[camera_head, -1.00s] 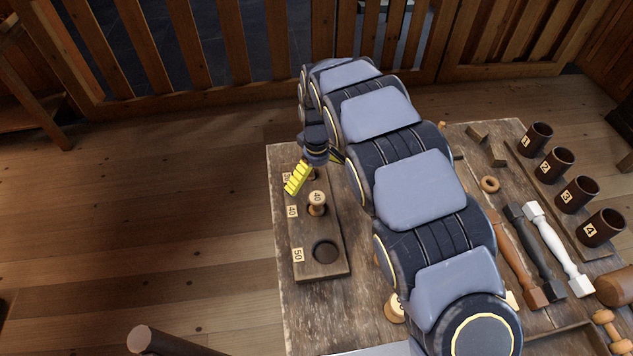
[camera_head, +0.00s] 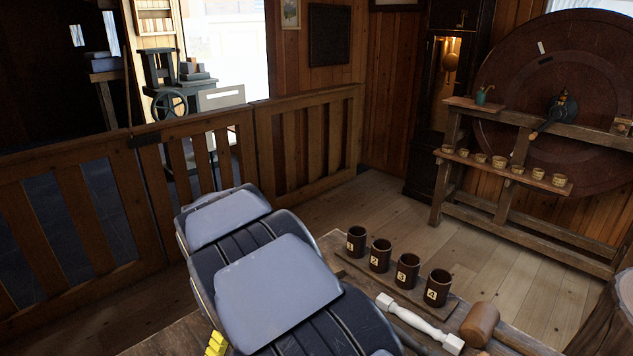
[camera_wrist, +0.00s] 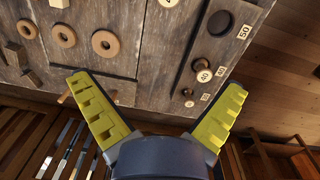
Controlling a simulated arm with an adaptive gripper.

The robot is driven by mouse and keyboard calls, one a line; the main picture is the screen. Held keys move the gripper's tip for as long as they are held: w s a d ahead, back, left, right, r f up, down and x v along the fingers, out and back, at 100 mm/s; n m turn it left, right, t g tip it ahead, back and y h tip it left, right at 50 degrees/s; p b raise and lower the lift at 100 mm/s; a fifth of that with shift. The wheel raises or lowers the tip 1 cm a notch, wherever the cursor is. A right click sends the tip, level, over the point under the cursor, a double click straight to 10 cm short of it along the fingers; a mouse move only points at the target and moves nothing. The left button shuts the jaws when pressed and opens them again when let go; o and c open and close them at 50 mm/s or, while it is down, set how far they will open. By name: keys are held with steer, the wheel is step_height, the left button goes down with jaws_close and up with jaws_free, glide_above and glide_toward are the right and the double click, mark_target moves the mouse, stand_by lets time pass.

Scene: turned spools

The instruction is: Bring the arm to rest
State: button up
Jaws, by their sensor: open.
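My gripper (camera_wrist: 156,86) is open in the wrist view, its two yellow fingers spread wide with nothing between them. It is over the table's edge, with the worn wooden table top (camera_wrist: 155,50) beyond the fingers. One yellow finger (camera_head: 215,343) shows at the bottom of the head view; my arm hides the rest. The numbered board (camera_wrist: 235,50) lies right of centre in the wrist view. Its 50 hole (camera_wrist: 220,22) looks dark and empty. A wooden spool (camera_wrist: 203,75) stands at the 40 place, and a smaller knob (camera_wrist: 187,92) shows by the lowest label.
Several numbered dark cups (camera_head: 408,270), a white turned spindle (camera_head: 420,322) and a mallet (camera_head: 480,324) are right of my arm. Wooden rings (camera_wrist: 105,43) and small blocks (camera_wrist: 15,55) lie on the table. A wooden railing (camera_head: 310,130) stands behind the table.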

steer(key=s+d+r+m, duration=0.3)
steer(key=d+r, duration=0.2)
steer(key=d, duration=0.4)
steer(key=s+d+r+m+g, duration=0.1)
steer(key=s+d+m, duration=0.1)
steer(key=s+d, duration=0.35)
steer(key=s+d+r+m, duration=0.1)
steer(key=s+d+m, duration=0.2)
steer(key=s, duration=0.6)
steer(key=s+d+r+m+g, duration=0.1)
steer(key=s+d+r+m, duration=0.1)
steer(key=s+d, duration=0.35)
steer(key=w+a+r+n+t, duration=0.2)
steer(key=w+a+r+n, duration=0.2)
steer(key=w+a+n, duration=0.65)
step_height(320, 180, down, 10)
steer(key=w+a+m, duration=0.1)
steer(key=m, duration=0.1)
steer(key=shift+a+r+y, duration=0.15)
steer(key=shift+y, duration=0.25)
